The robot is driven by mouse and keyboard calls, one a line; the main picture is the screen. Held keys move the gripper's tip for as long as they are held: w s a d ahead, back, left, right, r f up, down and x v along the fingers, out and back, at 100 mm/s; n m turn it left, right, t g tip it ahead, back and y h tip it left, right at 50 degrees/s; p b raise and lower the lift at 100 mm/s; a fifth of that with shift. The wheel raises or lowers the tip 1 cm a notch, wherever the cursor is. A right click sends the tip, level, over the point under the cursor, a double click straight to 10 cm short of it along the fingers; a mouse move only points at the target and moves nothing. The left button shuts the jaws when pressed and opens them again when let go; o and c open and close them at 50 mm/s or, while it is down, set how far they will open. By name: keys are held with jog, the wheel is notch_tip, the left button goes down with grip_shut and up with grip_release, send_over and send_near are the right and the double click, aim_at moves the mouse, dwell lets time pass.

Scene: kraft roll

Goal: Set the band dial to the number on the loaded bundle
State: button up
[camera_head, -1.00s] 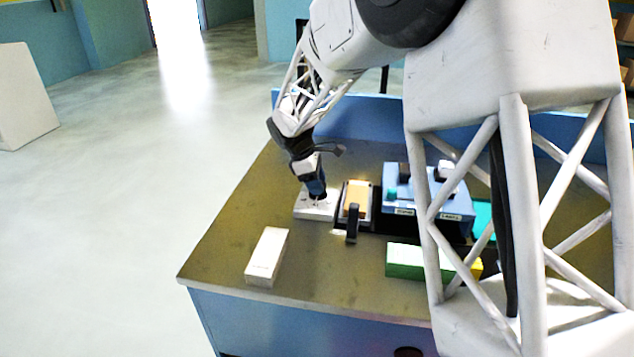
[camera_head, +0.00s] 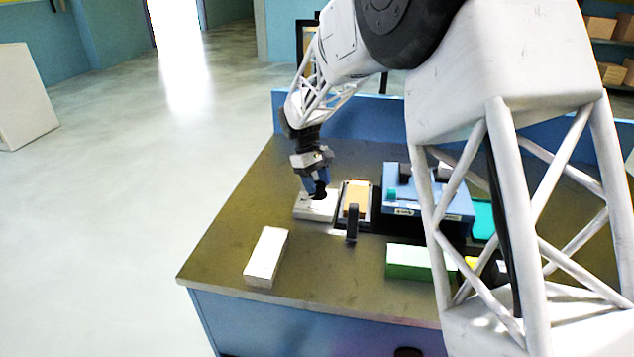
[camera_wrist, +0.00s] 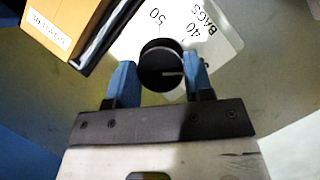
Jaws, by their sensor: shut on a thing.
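The band dial is a black round knob (camera_wrist: 158,58) on a white plate (camera_wrist: 225,42), seen in the wrist view. The plate shows 50, 40 and the word BAGS. The knob's white pointer line points right in the picture, just below the 40. My gripper (camera_wrist: 160,82) is shut on the knob, one blue finger on each side. In the head view my gripper (camera_head: 319,193) is down at the white plate (camera_head: 312,209) and hides the knob. The loaded bundle (camera_head: 356,196) is orange-brown in a dark cradle. Its label in the wrist view (camera_wrist: 50,30) appears to read 30 BAGS.
A blue machine (camera_head: 428,203) stands right of the bundle, with a black upright piece (camera_head: 352,222) in front of the cradle. A white box (camera_head: 266,257) and a green block (camera_head: 407,261) lie nearer the front. The table's left side is bare.

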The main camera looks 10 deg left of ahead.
jog(key=shift+r+m+g, duration=0.1)
jog(key=shift+m+g, duration=0.2)
jog(key=shift+m, duration=0.6)
jog(key=shift+y, duration=0.3)
jog(key=o, duration=0.9)
jog(key=v, duration=0.7)
jog(key=shift+w+a+r, duration=0.1)
jog(key=shift+w+r, duration=0.05)
jog(key=shift+r, duration=0.15)
